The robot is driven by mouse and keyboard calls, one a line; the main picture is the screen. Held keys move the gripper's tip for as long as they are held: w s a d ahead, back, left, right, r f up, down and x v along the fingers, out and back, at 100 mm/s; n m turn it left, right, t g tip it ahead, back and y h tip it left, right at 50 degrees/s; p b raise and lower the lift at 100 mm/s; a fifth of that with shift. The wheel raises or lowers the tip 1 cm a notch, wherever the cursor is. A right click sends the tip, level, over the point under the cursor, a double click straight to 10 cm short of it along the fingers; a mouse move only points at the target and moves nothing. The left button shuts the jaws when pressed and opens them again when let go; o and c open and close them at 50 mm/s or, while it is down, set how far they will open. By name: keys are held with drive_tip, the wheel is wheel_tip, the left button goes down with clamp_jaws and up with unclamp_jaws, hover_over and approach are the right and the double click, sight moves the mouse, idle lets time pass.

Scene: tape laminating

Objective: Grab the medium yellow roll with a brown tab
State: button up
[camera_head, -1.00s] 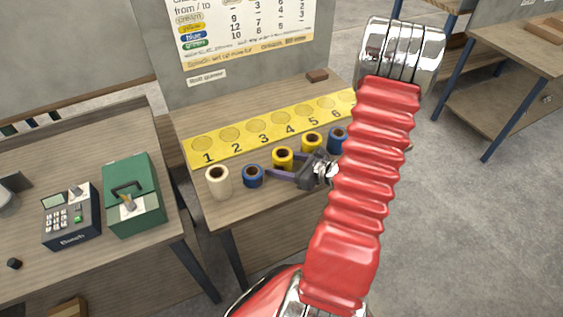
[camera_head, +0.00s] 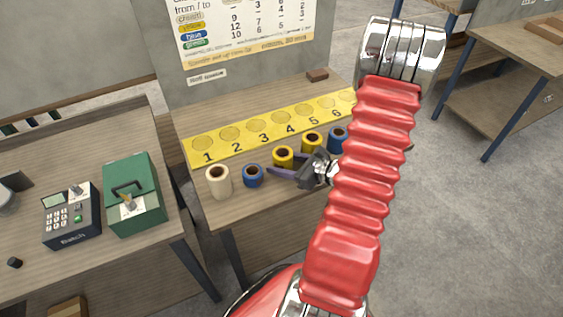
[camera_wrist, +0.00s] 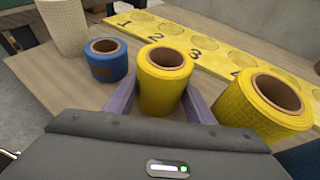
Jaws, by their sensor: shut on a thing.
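A yellow roll with a brown core (camera_head: 283,156) stands upright on the bench, in front of the numbered yellow strip (camera_head: 245,136). In the wrist view this roll (camera_wrist: 164,80) is between the two purple fingers of my gripper (camera_wrist: 163,92), one on each side. My gripper (camera_head: 284,165) is shut on it. A larger-looking yellow roll (camera_wrist: 265,103) stands to its right in the wrist view and also shows in the head view (camera_head: 312,143). I cannot make out a brown tab on either roll.
A blue roll (camera_head: 253,175) and a cream roll (camera_head: 217,182) stand to the left, and another blue roll (camera_head: 338,138) to the right. A green box (camera_head: 133,195) and a keypad device (camera_head: 72,215) are on the left table. The bench front is clear.

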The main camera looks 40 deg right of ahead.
drive_tip(key=shift+r, duration=0.1)
wheel_tip(320, 180, up, 10)
idle(0.8)
drive_tip(key=shift+s, duration=0.15)
idle(0.4)
